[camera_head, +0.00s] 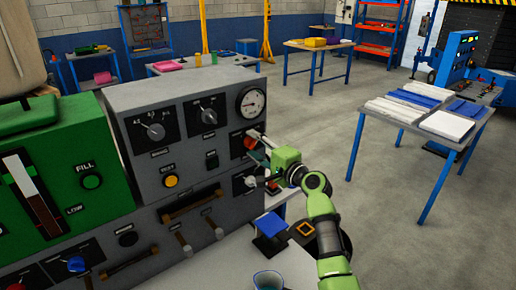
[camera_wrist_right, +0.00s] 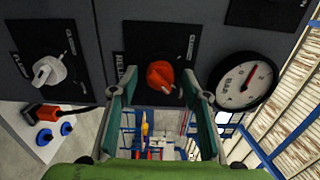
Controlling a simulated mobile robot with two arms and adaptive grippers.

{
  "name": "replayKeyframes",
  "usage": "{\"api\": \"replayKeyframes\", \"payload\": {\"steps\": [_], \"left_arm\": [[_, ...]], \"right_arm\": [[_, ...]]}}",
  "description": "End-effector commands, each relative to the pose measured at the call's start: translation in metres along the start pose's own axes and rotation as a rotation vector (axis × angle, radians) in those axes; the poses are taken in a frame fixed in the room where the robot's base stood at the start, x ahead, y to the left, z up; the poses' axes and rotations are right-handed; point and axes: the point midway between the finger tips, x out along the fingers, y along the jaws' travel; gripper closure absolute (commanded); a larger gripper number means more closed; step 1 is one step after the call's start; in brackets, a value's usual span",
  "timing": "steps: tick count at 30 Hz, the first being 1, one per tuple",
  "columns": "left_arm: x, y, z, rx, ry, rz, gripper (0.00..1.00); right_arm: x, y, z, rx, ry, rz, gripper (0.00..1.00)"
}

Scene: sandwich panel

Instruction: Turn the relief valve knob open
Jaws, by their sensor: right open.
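The relief valve knob is a red-orange knob (camera_wrist_right: 160,75) on a black plate with partly legible lettering. In the head view the red knob (camera_head: 249,143) sits on the right part of the grey panel's front, below the gauge. My right gripper (camera_head: 256,146) points at the panel there. In the wrist view the right gripper (camera_wrist_right: 158,80) is open, with one teal finger on each side of the knob. Whether the fingertips touch the knob, I cannot tell. My left gripper is not in view.
A round gauge (camera_head: 251,103) is above the knob, and a white knob (camera_head: 250,181) is below it. T-shaped levers (camera_head: 212,222) stick out of the lower panel. A blue-legged table (camera_head: 425,125) stands at right, with open floor between.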

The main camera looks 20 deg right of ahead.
Motion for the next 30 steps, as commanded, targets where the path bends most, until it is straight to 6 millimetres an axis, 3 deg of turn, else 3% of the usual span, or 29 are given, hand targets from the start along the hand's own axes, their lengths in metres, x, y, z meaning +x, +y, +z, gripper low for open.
{"api": "replayKeyframes", "payload": {"steps": [5,18,24,30], "left_arm": [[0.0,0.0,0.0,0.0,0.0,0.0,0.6],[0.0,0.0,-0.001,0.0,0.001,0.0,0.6],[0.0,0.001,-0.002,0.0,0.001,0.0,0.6],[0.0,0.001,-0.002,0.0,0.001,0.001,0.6]], "right_arm": [[-0.017,0.001,-0.001,-0.003,0.002,0.001,0.57],[-0.102,0.002,-0.001,0.0,0.001,0.003,0.57],[-0.118,0.001,-0.001,-0.001,0.001,0.002,0.57],[-0.12,0.001,0.0,0.0,0.0,0.001,0.57]]}}
